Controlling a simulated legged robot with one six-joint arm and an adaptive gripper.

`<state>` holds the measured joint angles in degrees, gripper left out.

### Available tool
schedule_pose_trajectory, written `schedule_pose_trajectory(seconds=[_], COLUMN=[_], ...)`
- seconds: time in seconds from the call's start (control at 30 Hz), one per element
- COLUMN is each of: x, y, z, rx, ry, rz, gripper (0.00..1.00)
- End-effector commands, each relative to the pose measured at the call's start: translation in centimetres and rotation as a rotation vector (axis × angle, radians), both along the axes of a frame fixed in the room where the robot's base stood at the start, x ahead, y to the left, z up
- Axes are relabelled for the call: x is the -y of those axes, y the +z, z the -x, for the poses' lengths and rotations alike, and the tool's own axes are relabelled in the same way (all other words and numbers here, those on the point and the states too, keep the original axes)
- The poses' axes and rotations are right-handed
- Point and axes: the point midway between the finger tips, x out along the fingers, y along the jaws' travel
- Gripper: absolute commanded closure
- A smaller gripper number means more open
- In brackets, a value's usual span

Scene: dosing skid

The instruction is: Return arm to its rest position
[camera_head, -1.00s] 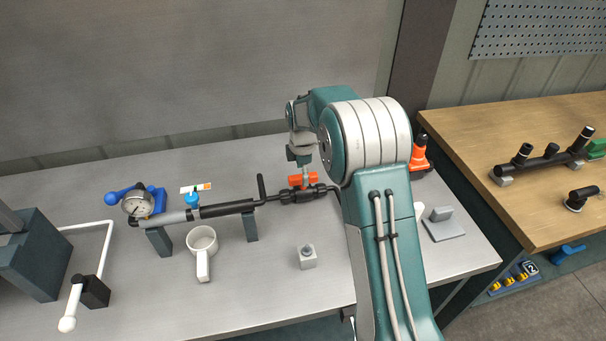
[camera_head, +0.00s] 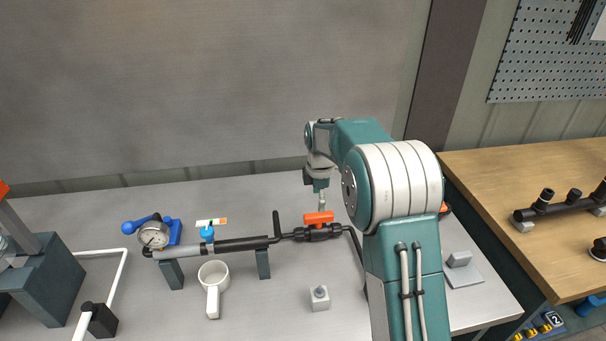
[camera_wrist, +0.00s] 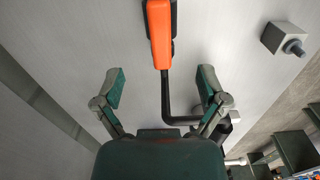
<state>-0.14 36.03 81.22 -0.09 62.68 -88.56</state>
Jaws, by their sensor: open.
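My arm (camera_head: 400,190) reaches over the grey bench from the right of the head view, bent at its large white-banded joint. My gripper (camera_head: 322,203) hangs from its far end, just above and behind the orange valve handle (camera_head: 318,217). The orange handle (camera_wrist: 160,35) lies beyond the fingertips there, apart from both fingers. Part of the gripper is small and hard to make out in the head view.
A black pipe line (camera_head: 240,244) on stands carries a gauge (camera_head: 153,236) and a blue valve (camera_head: 207,233). A small grey block (camera_head: 319,297) stands near the front. A wooden bench (camera_head: 500,190) is at right.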

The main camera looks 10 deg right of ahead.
Motion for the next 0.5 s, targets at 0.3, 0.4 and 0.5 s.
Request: schedule_pose_trajectory(seconds=[0.3, 0.4, 0.5], x=[0.0, 0.0, 0.0], y=[5.1, 7.9, 10.3], z=[3.2, 5.6, 8.3], rx=[0.061, 0.101, 0.137], ry=[-0.170, -0.292, -0.413], rz=[-0.006, -0.015, -0.029], gripper=[0.09, 0.09, 0.09])
